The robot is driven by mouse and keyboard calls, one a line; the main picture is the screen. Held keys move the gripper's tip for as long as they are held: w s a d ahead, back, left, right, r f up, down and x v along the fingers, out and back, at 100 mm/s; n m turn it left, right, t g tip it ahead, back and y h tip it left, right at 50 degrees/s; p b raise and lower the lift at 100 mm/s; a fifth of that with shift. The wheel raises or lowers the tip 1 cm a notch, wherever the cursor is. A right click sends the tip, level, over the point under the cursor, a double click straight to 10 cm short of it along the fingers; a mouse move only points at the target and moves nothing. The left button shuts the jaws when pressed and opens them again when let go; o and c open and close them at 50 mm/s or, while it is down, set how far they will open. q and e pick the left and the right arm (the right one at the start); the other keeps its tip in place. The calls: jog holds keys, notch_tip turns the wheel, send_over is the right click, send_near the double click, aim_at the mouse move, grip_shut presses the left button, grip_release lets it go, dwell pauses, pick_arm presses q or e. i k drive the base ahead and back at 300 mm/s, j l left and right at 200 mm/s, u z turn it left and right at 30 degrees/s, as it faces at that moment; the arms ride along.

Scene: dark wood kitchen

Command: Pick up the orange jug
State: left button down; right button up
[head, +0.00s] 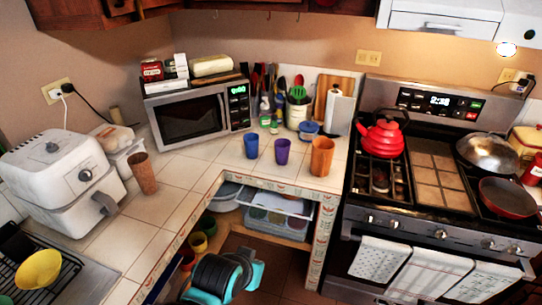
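The orange jug (322,157) stands upright on the tiled counter, near its right end beside the stove. It is the rightmost of a row of three vessels, with a purple cup (282,151) and a blue cup (251,146) to its left. It stands apart from the purple cup, and nothing touches its sides.
A microwave (188,118), utensil holder (298,108) and paper towel roll (340,112) stand behind the cups. A red kettle (382,138) sits on the stove to the right. A brown cup (142,172) and white air fryer (62,178) stand left. Counter tiles before the microwave are clear.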

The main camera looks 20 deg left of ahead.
aim_at(323, 147)
jog(key=u, duration=0.25)
jog(key=i+l+u, duration=0.15)
jog(key=l+u, duration=0.15)
jog(key=u, duration=0.2)
jog(key=i+l+u, duration=0.1)
jog(key=l+u, duration=0.25)
jog(key=u, duration=0.15)
jog(key=l+u, duration=0.45)
jog(key=j, duration=0.1)
